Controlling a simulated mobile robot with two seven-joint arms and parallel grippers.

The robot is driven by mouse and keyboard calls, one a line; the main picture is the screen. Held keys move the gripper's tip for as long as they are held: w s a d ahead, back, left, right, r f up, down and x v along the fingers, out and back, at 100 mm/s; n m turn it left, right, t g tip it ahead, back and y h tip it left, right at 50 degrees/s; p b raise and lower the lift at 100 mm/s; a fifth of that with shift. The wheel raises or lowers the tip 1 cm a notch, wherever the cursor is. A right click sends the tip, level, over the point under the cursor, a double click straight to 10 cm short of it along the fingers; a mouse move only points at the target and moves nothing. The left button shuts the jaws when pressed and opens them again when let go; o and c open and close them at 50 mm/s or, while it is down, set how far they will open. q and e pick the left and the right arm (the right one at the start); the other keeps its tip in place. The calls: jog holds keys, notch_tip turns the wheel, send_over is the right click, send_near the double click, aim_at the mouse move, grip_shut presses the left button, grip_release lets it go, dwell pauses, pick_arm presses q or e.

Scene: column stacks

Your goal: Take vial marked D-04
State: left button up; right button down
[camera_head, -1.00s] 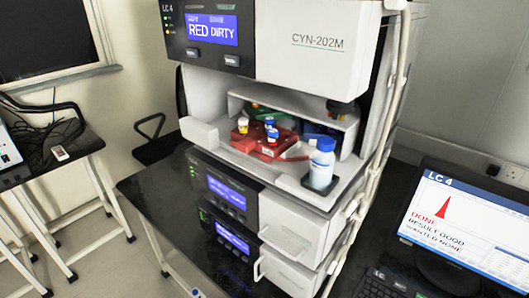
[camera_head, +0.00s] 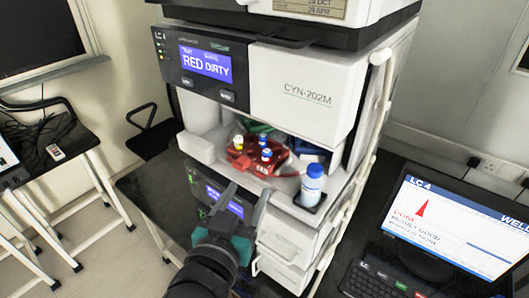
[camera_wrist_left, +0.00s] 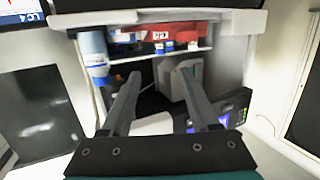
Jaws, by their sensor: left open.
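Several small vials with yellow or blue caps (camera_head: 266,154) stand in a red rack (camera_head: 240,161) inside the open bay of the white instrument. They also show in the left wrist view (camera_wrist_left: 168,46). Their labels are too small to read, so I cannot tell which is D-04. My left gripper (camera_head: 246,191) is open and empty, in front of and below the bay, apart from the vials. In the left wrist view its two fingers (camera_wrist_left: 160,82) are spread with nothing between them. My right gripper is not in view.
A white bottle with a blue cap (camera_head: 312,186) stands in a dark holder at the bay's right front. The instrument's upper housing (camera_head: 305,88) overhangs the bay. Its display (camera_head: 205,61) reads RED DIRTY. A monitor (camera_head: 460,225) and keyboard (camera_head: 385,285) are at right.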

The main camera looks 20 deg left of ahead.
pick_arm(q)
jog(key=b, duration=0.5)
send_near(266, 155)
jog(key=w, duration=0.5)
jog(key=shift+a+f+p, duration=0.2)
jog(key=shift+f+p, duration=0.1)
jog(key=shift+f, duration=0.1)
jog(key=shift+w+a+f+p, duration=0.1)
jog(key=shift+w+f+p, duration=0.15)
jog(key=shift+w, duration=1.25)
jog(key=shift+w+f+p, duration=0.1)
jog(key=shift+w+f, duration=0.1)
jog(key=shift+w, duration=1.3)
jog(key=shift+c, duration=0.2)
grip_shut()
